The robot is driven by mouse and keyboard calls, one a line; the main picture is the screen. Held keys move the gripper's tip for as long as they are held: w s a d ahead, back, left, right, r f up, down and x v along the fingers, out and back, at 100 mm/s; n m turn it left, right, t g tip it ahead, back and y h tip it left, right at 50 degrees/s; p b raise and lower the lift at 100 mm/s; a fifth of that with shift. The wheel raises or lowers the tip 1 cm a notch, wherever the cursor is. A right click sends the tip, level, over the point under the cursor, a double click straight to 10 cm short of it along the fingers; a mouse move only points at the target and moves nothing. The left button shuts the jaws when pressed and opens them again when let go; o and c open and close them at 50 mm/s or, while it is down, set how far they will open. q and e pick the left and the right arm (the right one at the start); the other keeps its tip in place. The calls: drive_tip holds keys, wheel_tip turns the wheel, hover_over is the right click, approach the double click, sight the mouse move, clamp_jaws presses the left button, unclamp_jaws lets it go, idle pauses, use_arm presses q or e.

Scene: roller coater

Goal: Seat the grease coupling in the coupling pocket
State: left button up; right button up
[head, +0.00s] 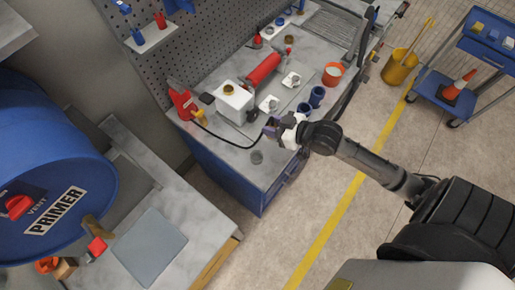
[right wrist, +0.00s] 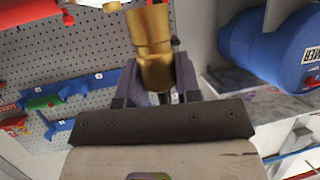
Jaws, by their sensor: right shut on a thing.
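My right gripper (head: 271,129) is over the front part of the marble-topped bench, its arm coming in from the right. In the right wrist view my right gripper (right wrist: 155,84) is shut on a gold-coloured brass fitting, which looks like the grease coupling (right wrist: 152,42). In the head view the coupling is too small or hidden to make out. My left gripper is not in view.
A black hose (head: 222,138) runs from a red unit (head: 183,102) across the bench toward my right gripper. A blue PRIMER drum (head: 50,170) is at the left.

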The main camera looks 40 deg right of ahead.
drive_tip(key=s+d+f+n+b, duration=0.1)
drive_tip(key=s+d+f+b, duration=0.1)
drive_tip(key=s+d+f, duration=0.25)
drive_tip(key=shift+y, duration=0.6)
drive_tip(key=w+a+f, duration=0.2)
drive_tip(key=a, duration=0.1)
drive_tip(key=w+a+f, duration=0.2)
drive_tip(key=a+f, duration=0.1)
drive_tip(key=w+a+f, duration=0.2)
drive_tip(key=w, duration=0.1)
drive_tip(key=shift+a+f, duration=0.25)
drive_tip(key=shift+a, duration=0.15)
drive_tip(key=shift+f, duration=2.05)
drive_tip(key=shift+s+b, duration=0.1)
drive_tip(key=shift+b, duration=0.2)
drive_tip(key=o, duration=1)
drive_tip(key=shift+o, duration=0.2)
